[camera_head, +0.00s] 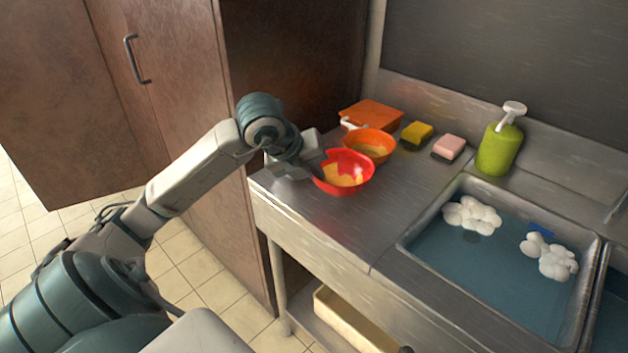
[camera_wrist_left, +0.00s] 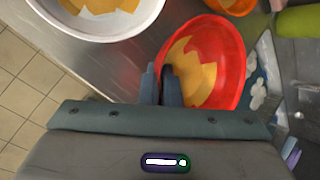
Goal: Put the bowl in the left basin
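A red bowl (camera_head: 352,188) with yellow patches inside is at the left end of the counter. It fills the upper right of the left wrist view (camera_wrist_left: 236,62). My left gripper (camera_head: 314,166) is at the bowl's left side. In the left wrist view its two dark fingers (camera_wrist_left: 162,86) are close together with the bowl's rim between them. Whether the bowl touches the counter is unclear. The left basin (camera_head: 402,247) is to the right, holding bluish water and white foam (camera_head: 472,214). My right gripper is not in view.
An orange bowl (camera_head: 388,140) stands just behind the red one. An orange box (camera_head: 372,112), yellow sponge (camera_head: 417,132), pink block (camera_head: 449,146) and green soap bottle (camera_head: 498,150) line the back. A white bowl (camera_wrist_left: 135,32) shows in the wrist view. Counter before the basin is clear.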

